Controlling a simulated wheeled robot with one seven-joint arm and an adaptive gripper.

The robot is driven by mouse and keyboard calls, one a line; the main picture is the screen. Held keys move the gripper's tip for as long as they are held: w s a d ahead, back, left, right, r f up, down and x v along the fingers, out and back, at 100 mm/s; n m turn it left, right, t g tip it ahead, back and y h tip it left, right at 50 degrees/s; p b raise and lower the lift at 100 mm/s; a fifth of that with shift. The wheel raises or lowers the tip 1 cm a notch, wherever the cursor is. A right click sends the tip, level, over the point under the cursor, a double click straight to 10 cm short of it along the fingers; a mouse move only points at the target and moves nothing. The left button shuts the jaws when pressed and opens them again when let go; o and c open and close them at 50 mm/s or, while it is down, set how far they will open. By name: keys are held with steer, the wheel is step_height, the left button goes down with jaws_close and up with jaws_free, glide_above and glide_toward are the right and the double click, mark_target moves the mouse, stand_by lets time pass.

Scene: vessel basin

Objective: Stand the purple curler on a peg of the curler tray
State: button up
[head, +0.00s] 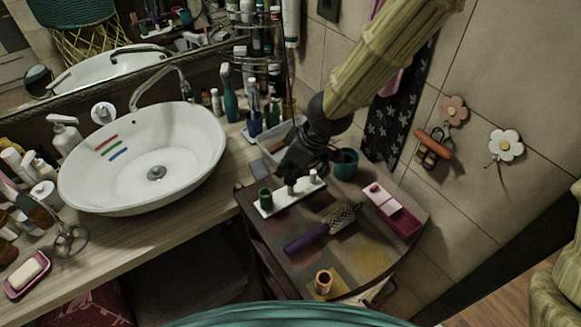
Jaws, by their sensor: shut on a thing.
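The curler tray (273,208) is a narrow white strip on the dark wooden cabinet top. A dark green curler (265,198) stands at its left end, and pale pegs show in the middle and at the right end. My gripper (287,172), black, points down just above the back edge of the tray, near its middle. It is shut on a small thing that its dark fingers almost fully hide. I see no purple curler elsewhere, so I take this thing to be it. Whether it touches a peg I cannot tell.
A purple-handled brush (307,239) lies in front of the tray. An orange curler (324,281) stands near the front edge. A pink and white box (392,209) lies at right, a teal cup (345,163) and a clear bin (271,148) behind. The white basin (140,157) is at left.

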steer(key=shift+f+b, duration=1.45)
steer(key=shift+f, duration=0.8)
steer(key=o, duration=0.8)
steer(key=shift+c, duration=0.2)
steer(key=shift+r, duration=0.15)
steer(key=v, duration=1.1)
steer(key=shift+r, duration=0.35)
steer(key=shift+s+d, duration=0.1)
steer(key=shift+d, duration=0.05)
